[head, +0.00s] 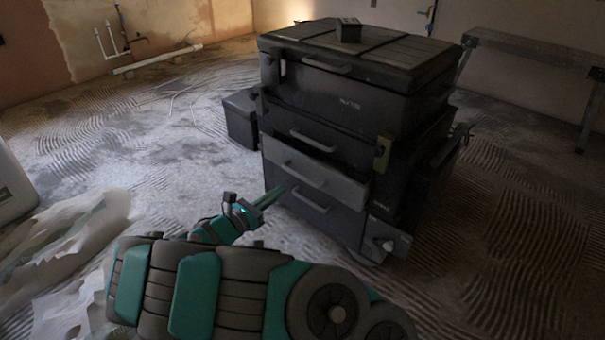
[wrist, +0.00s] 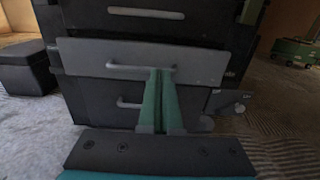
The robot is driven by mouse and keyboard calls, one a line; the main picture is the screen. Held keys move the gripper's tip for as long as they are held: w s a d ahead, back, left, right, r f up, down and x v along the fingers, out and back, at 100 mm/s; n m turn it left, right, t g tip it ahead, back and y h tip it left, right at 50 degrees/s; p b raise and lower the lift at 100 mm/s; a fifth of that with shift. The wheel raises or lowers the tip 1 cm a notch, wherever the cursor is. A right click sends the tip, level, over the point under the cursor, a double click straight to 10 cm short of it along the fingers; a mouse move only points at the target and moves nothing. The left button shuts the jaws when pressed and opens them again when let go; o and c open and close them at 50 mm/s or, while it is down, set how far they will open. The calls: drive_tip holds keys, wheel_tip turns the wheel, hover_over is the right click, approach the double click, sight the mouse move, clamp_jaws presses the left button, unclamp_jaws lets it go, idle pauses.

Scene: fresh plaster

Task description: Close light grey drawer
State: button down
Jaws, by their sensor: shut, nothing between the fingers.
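The light grey drawer (head: 340,186) is in the dark tool cabinet, below a dark drawer. Its front stands out a little from the cabinet body. In the wrist view the light grey drawer front (wrist: 210,64) spans the middle, with a long bar handle (wrist: 112,66). My gripper (head: 284,190) is shut and empty, its teal fingers pointing at the cabinet. In the wrist view my gripper's fingertips (wrist: 161,72) overlap the right part of that handle. I cannot tell whether they touch it.
The dark cabinet (head: 345,107) has more drawers above and below, and a small box (head: 348,29) on top. A dark box (head: 239,118) stands at its left. Crumpled sheeting (head: 60,240) lies at left. A trestle (head: 530,47) stands at right. The floor left of the cabinet is mostly clear.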

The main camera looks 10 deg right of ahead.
sight(316, 165)
drive_tip(key=b+x, duration=0.2)
drive_tip(key=x, duration=1.1)
drive_tip(key=shift+w+d, duration=0.1)
drive_tip(key=shift+d, duration=0.05)
drive_tip(key=shift+w+d, duration=0.1)
